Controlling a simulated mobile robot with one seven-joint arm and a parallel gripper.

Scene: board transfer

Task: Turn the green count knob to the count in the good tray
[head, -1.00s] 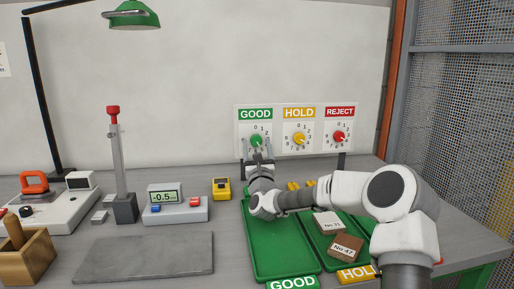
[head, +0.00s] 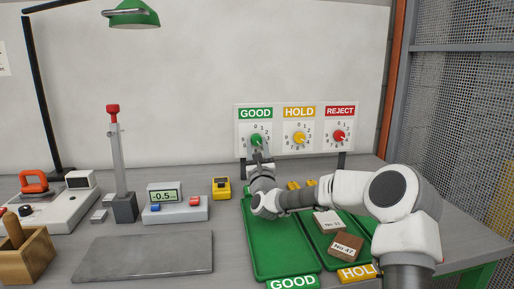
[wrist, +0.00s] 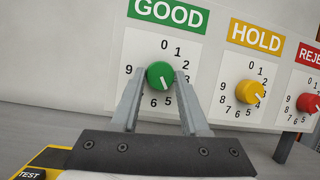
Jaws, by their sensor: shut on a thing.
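The green count knob (wrist: 160,75) sits on the white dial plate under the GOOD label; it also shows in the head view (head: 256,140). Its white mark points down and slightly right, toward the 4–5 side; the gripper finger hides some numbers there. My gripper (wrist: 161,78) is shut on the knob, one finger on each side. In the head view my gripper (head: 258,154) reaches up to the GOOD dial from below. The green good tray (head: 270,245) shows no boards in its visible part; my arm covers its far end.
The yellow HOLD knob (wrist: 249,92) and red REJECT knob (wrist: 308,103) are close to the right. The hold tray (head: 318,248) bears two blocks, marked No 31 and No 47. A yellow tester (head: 221,188) and a gauge reading -0.5 (head: 175,210) stand left.

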